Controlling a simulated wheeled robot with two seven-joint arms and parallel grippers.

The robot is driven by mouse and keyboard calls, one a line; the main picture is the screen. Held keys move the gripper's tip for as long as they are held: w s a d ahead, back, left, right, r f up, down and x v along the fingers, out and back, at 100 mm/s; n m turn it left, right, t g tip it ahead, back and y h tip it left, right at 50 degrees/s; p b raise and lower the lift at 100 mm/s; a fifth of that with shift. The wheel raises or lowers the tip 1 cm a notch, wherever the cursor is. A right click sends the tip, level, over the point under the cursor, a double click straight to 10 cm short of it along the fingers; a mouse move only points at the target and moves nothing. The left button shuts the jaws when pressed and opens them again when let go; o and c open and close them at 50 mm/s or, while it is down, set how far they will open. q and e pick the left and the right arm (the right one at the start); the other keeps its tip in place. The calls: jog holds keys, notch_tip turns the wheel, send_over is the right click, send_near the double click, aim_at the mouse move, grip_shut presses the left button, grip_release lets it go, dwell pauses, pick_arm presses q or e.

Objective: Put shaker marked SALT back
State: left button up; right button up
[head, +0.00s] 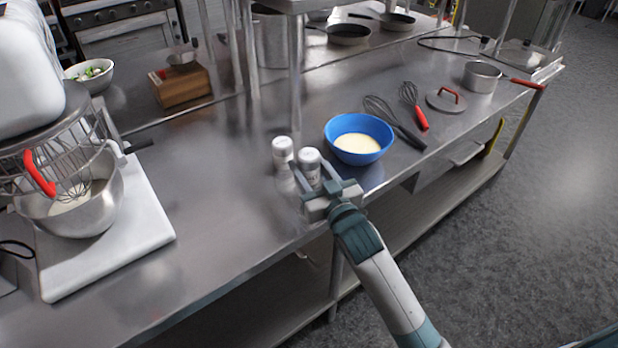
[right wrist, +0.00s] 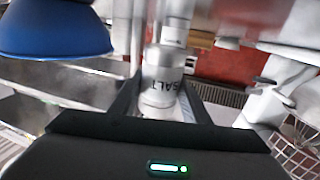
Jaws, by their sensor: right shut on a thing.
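The shaker marked SALT (right wrist: 161,82) is between the fingers of my right gripper (right wrist: 160,108) in the right wrist view, its lettering readable. In the head view this white-topped shaker (head: 309,165) stands upright by the counter's front edge, with my right gripper (head: 326,186) shut on it. I cannot tell whether its base touches the counter. A second, similar shaker (head: 282,152) stands just left of and behind it. Another labelled shaker (right wrist: 174,32) shows behind the held one in the right wrist view. My left gripper is not in view.
A blue bowl (head: 329,131) with pale contents stands right of the shakers. A stand mixer with a steel bowl (head: 75,215) is at left. The steel counter (head: 205,190) between is clear.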

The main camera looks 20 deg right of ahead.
aim_at(313, 186)
jog(key=shift+f+p, duration=0.4)
jog(key=shift+f, duration=1.45)
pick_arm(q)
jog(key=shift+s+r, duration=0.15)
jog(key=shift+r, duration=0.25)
pick_arm(e)
jog(key=shift+f, duration=0.15)
jog(key=shift+f, duration=0.1)
jog(key=o, duration=1.2)
jog(key=shift+s, duration=0.15)
jog(key=s, duration=0.2)
jog(key=s+b, duration=0.1)
jog(key=s, duration=0.1)
jog(key=s+d, duration=0.1)
jog(key=s, duration=0.2)
jog(key=shift+s+b, duration=0.1)
jog(key=shift+b, duration=0.3)
pick_arm(q)
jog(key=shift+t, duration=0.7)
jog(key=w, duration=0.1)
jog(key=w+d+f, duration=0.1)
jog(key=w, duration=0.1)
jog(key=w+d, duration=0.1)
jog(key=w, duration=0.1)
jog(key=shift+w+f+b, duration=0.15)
jog(key=shift+b, duration=0.25)
pick_arm(e)
jog(key=s, duration=0.4)
jog(key=shift+s+d, duration=0.25)
jog(key=shift+d, duration=0.05)
